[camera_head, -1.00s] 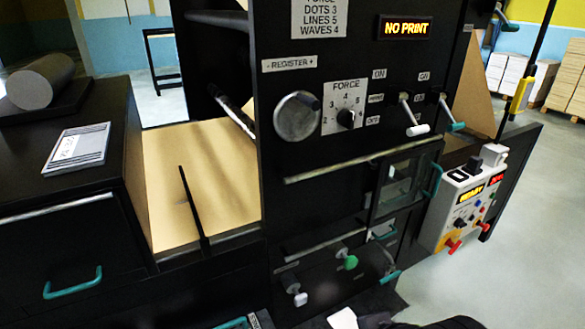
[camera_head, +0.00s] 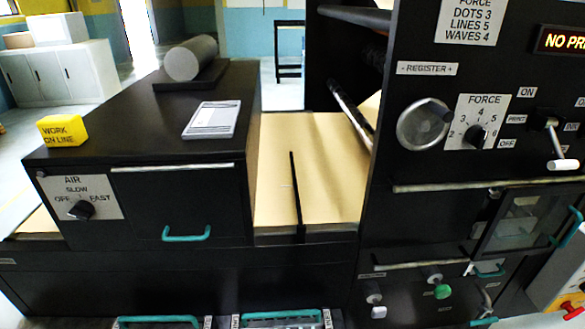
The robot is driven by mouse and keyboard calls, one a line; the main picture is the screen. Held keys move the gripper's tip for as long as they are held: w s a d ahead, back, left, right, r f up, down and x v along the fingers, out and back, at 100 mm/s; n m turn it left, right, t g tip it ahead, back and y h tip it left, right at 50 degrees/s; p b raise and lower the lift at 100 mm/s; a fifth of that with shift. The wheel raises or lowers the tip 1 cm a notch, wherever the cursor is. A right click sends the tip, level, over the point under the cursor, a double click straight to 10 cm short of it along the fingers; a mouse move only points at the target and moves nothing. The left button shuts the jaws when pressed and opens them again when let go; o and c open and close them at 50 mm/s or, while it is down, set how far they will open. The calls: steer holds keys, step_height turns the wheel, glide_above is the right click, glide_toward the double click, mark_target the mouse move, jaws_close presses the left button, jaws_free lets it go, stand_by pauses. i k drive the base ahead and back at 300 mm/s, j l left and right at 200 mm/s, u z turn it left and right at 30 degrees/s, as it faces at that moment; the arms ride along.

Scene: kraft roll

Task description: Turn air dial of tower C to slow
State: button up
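The air dial (camera_head: 81,210) is a black knob on a pale plate (camera_head: 104,188) marked AIR, with OFF on the left, SLOW above and FAST on the right. The plate is on the front of a black cabinet (camera_head: 190,115) at the left. No tower letter is readable on this cabinet. My gripper is not in view.
A yellow WORK ON LINE block (camera_head: 62,131), a grey booklet (camera_head: 211,120) and a grey roll (camera_head: 190,58) are on the cabinet top. A drawer with a teal handle (camera_head: 186,236) is right of the dial. A black panel with a FORCE dial (camera_head: 477,137) stands at the right.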

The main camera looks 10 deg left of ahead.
mark_target(83, 210)
steer(key=u, duration=2.05)
steer(key=i+j+u, duration=0.1)
steer(key=i+u, duration=0.15)
steer(key=u, duration=0.2)
steer(key=i+u, duration=0.25)
steer(key=u, duration=0.2)
steer(key=i+l+u, duration=0.1)
steer(key=i+u, duration=0.15)
steer(key=u, duration=0.15)
steer(key=i+l+u, duration=0.15)
steer(key=u, duration=0.3)
steer(key=i+l+u, duration=0.25)
steer(key=u, duration=0.2)
